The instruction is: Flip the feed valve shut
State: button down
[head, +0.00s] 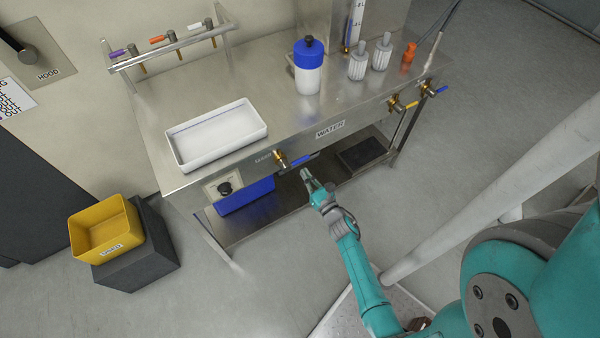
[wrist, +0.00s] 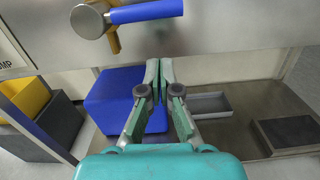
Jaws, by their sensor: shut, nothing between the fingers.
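A brass valve (head: 280,158) with a blue lever (head: 301,160) sits on the front face of the steel bench, left of the WATER label. The lever points right, along the bench front. The wrist view shows this blue lever (wrist: 146,12) at the top, lying nearly level, with the brass part (wrist: 114,38) beside it. A small label left of the valve is too blurred to read. My gripper (head: 304,172) is just in front of and below the lever. In the wrist view my gripper (wrist: 159,65) has its fingertips together, empty, below the lever and apart from it.
More brass valves (head: 396,104) sit on the bench front at right. A white tray (head: 215,135) and a blue-capped bottle (head: 308,66) stand on top. A blue bin (head: 245,196) is on the lower shelf. A yellow bin (head: 103,228) stands at left. The floor in front is clear.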

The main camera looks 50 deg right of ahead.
jog(key=v, duration=1)
jog(key=shift+f, duration=0.2)
jog(key=s+a+r+m+y, duration=0.1)
jog(key=s+a+r+m, duration=0.4)
jog(key=a+m, duration=0.3)
jog(key=s+a+r+m+y, duration=0.1)
jog(key=s+a+r+m, duration=0.4)
jog(key=s+a+m, duration=0.15)
jog(key=s+a+r+m+g+y, duration=0.1)
jog(key=s+a+r+m+y, duration=0.1)
jog(key=s+r+m, duration=0.3)
jog(key=s+a+r+m+g+y, duration=0.1)
jog(key=s+a+r+m, duration=0.3)
jog(key=r+m, duration=0.6)
jog(key=shift+s+a+m+g+y, duration=0.35)
jog(key=shift+s+m+g+y, duration=0.1)
jog(key=shift+m, duration=0.5)
jog(key=c, duration=1.9)
grip_release()
